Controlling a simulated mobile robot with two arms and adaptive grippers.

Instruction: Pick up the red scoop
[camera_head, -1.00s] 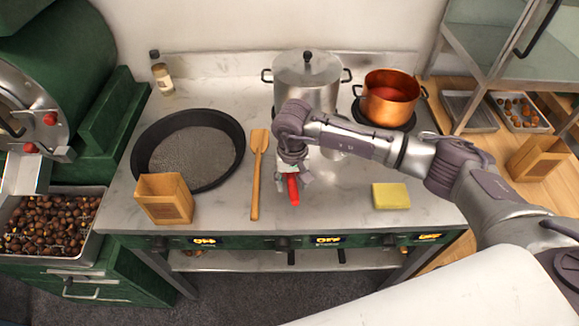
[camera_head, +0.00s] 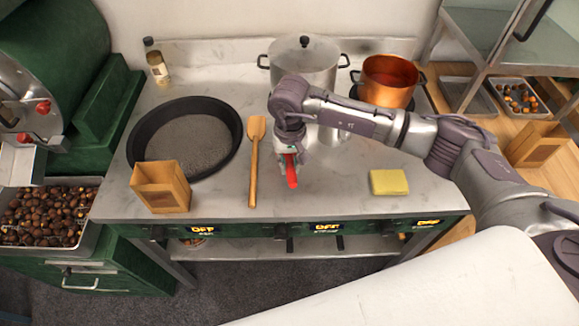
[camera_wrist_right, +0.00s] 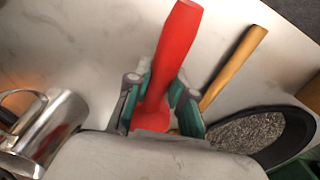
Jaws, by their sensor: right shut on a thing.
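The red scoop (camera_head: 291,172) is at the middle of the marble counter, mostly hidden by my right gripper in the head view. In the right wrist view its red handle (camera_wrist_right: 173,50) runs between the fingers and its lower part is hidden. My right gripper (camera_head: 287,163) points down and is shut on the scoop. In the right wrist view its green-padded fingers (camera_wrist_right: 160,98) sit on both sides of the red handle. My left gripper is not in view.
A wooden spatula (camera_head: 254,160) lies left of the scoop. A black pan (camera_head: 137,131), a paper bag (camera_head: 161,188), a yellow sponge (camera_head: 388,182), a steel pot (camera_head: 303,62) and a copper pot (camera_head: 388,80) stand on the counter. A metal cup (camera_wrist_right: 45,130) is near the gripper.

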